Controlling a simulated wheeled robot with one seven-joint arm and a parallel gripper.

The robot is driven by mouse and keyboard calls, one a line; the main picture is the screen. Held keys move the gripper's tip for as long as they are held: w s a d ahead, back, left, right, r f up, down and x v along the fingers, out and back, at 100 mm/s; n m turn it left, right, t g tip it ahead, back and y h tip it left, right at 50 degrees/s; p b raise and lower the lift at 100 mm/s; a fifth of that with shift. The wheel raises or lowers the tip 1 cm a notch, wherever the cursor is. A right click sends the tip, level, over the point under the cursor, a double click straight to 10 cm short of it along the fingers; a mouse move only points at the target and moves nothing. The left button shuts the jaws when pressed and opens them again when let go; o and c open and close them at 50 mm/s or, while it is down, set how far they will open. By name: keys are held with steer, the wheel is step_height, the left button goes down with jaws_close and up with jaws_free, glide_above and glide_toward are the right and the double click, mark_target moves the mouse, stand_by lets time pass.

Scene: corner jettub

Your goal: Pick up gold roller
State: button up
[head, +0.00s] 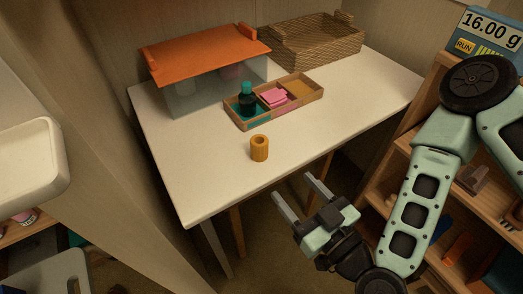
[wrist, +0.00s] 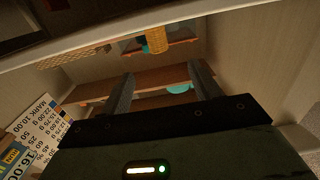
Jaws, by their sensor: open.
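The gold roller (head: 259,148) is a short upright cylinder with a hole in its top. It stands alone on the white table (head: 200,182), near the front edge. It also shows near the top of the wrist view (wrist: 157,40), beyond the fingers. My gripper (head: 292,184) is open and empty, in front of the table's front edge and to the right of the roller, apart from it. Its two fingers show in the wrist view (wrist: 160,70) with nothing between them.
Behind the roller is a divided wooden tray (head: 236,122) with a dark teal bottle (head: 247,100) and pink pieces (head: 273,97). An orange-lidded clear box (head: 205,50) and a wicker basket (head: 318,43) stand at the back. Wooden shelves (head: 410,150) are at right.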

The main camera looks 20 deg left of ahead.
steer(key=b, duration=1.2)
glide_toward(255, 136)
steer(key=shift+a+f, duration=0.15)
steer(key=shift+f, duration=0.65)
steer(key=shift+b, duration=0.35)
steer(key=x, duration=0.1)
steer(key=p+x, duration=0.2)
steer(key=x, duration=0.1)
steer(key=shift+a+r, duration=0.1)
steer(key=shift+r, duration=0.3)
steer(key=shift+p+x, duration=0.75)
steer(key=shift+x, duration=2.2)
steer(key=shift+w+r, duration=0.2)
steer(key=shift+c, duration=0.2)
steer(key=c, duration=1)
